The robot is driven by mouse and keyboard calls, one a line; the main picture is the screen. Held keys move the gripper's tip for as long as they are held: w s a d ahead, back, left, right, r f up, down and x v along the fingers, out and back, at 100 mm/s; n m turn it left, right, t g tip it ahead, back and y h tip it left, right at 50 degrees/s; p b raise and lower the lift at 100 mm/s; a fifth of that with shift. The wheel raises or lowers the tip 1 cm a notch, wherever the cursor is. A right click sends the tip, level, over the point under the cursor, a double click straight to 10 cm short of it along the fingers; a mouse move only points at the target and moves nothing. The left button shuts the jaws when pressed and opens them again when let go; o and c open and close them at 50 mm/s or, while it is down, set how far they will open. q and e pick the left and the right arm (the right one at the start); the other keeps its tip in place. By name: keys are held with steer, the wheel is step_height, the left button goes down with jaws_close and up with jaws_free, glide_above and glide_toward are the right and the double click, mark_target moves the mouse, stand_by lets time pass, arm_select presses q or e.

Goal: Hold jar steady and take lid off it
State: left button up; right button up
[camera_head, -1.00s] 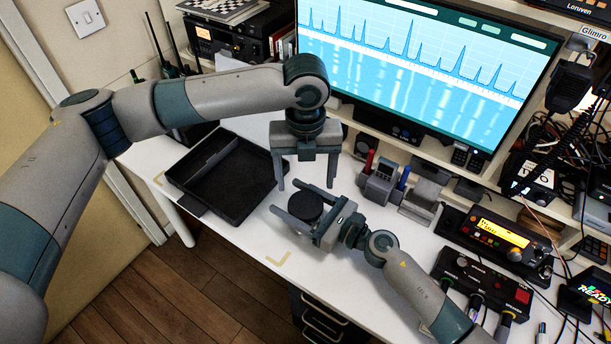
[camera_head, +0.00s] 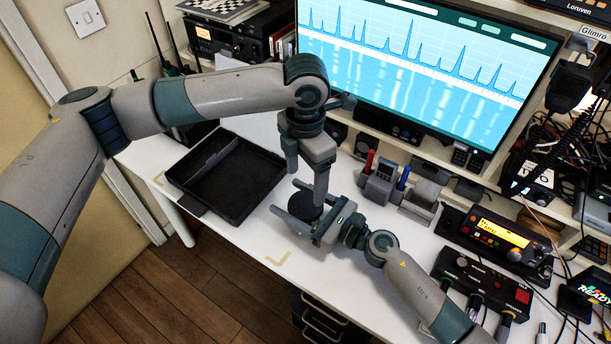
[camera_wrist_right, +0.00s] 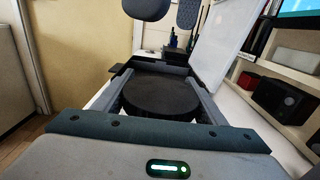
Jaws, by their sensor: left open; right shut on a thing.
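The jar shows mostly as its round black lid (camera_head: 303,209), on the white desk in front of the black tray. My right gripper (camera_head: 286,196) is shut on the jar, one finger on each side. In the right wrist view the black lid (camera_wrist_right: 161,99) sits level between the two fingers; the jar's body is hidden beneath it. My left gripper (camera_head: 306,187) points down just above the lid, open and empty, its fingers apart. One of its fingers partly covers the lid in the head view.
An empty black tray (camera_head: 262,199) lies on the desk behind and left of the jar. A pen holder (camera_head: 380,186) and a grey box stand to the right, below the monitor (camera_head: 420,60). Radio gear (camera_head: 487,245) fills the right side. The desk's front edge is close.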

mark_target(305, 204)
arm_select(q)
steer(key=shift+f, duration=0.15)
steer(key=shift+f, duration=3.9)
steer(key=c, duration=0.9)
steer(key=shift+o, duration=0.2)
steer(key=n, duration=0.5)
steer(key=shift+n, duration=0.3)
steer(key=n, duration=0.4)
steer(key=shift+n, duration=0.3)
steer(key=shift+c, duration=0.2)
steer(key=o, duration=1.2)
